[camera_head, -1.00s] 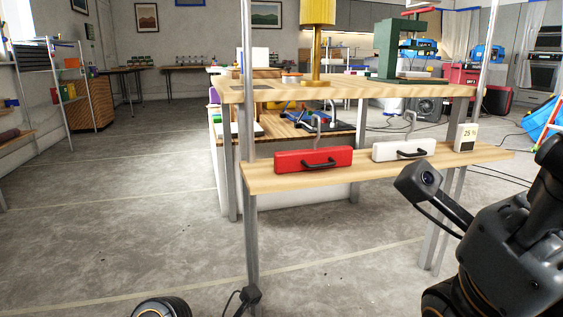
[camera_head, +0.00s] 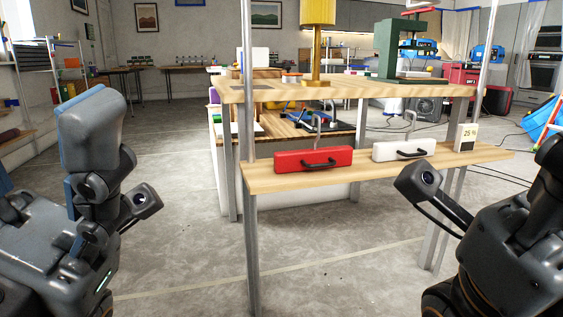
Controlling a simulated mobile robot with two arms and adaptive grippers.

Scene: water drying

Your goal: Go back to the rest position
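My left arm stands raised at the left of the head view, with a dark wrist camera (camera_head: 140,200) on it. Its gripper fingers do not show. My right arm is at the lower right, with its wrist camera (camera_head: 428,178) in front of the bench leg. Its gripper fingers do not show either. I see nothing held. Neither arm visibly touches the bench.
A wooden bench (camera_head: 350,92) stands ahead. Its lower front shelf (camera_head: 380,166) bears a red box with a black handle (camera_head: 300,160), a white box with a black handle (camera_head: 390,151) and a small meter (camera_head: 466,138). The grey floor (camera_head: 190,240) between my arms is clear.

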